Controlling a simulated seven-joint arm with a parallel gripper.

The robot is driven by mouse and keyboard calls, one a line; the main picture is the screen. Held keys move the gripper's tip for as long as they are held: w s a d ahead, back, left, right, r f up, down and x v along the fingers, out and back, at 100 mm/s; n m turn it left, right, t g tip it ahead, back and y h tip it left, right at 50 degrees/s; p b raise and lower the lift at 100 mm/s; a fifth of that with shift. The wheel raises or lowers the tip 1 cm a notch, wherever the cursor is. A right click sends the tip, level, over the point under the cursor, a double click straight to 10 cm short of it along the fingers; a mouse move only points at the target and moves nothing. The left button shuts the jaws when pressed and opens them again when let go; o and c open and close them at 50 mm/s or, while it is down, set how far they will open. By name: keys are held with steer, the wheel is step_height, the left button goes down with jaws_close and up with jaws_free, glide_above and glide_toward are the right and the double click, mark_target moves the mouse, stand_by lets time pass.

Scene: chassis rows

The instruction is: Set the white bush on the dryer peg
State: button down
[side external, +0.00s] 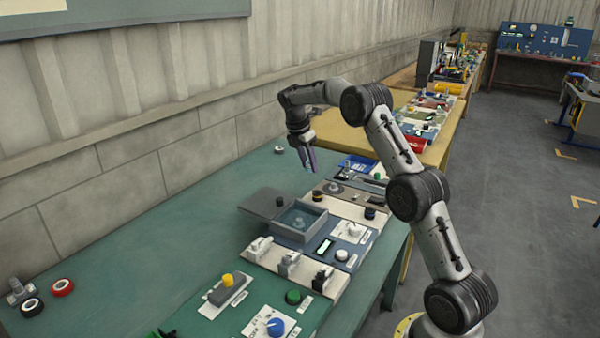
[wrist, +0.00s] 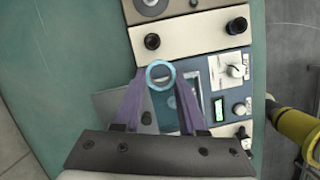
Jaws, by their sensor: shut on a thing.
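My gripper (side external: 307,162) is shut on a pale bluish-white ring, the bush (wrist: 160,73), held between its fingertips in the wrist view. In the side view the bush is only a small pale patch between the fingers. The gripper is in the air above the bench, fingers pointing down. A grey open-topped box (side external: 306,237), seemingly the dryer, stands on the panel row below and nearer the camera. A pale round peg (side external: 298,222) shows inside it. In the wrist view the fingers and ring partly cover the box.
A flat grey lid (side external: 268,203) lies left of the box. A red ring (side external: 62,287) and black ring (side external: 32,307) lie far left.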

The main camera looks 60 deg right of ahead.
steer(key=s+d+n+t, duration=0.2)
steer(key=d+n, duration=0.6)
steer(key=d, duration=0.7)
glide_above(334, 184)
step_height(334, 184, down, 4)
steer(key=shift+a+f, duration=0.2)
steer(key=shift+f, duration=4.15)
steer(key=shift+c, duration=2)
jaws_free()
steer(key=v, duration=1.3)
steer(key=shift+s+a+r, duration=0.15)
steer(key=shift+s+r, duration=0.05)
steer(key=shift+r, duration=0.2)
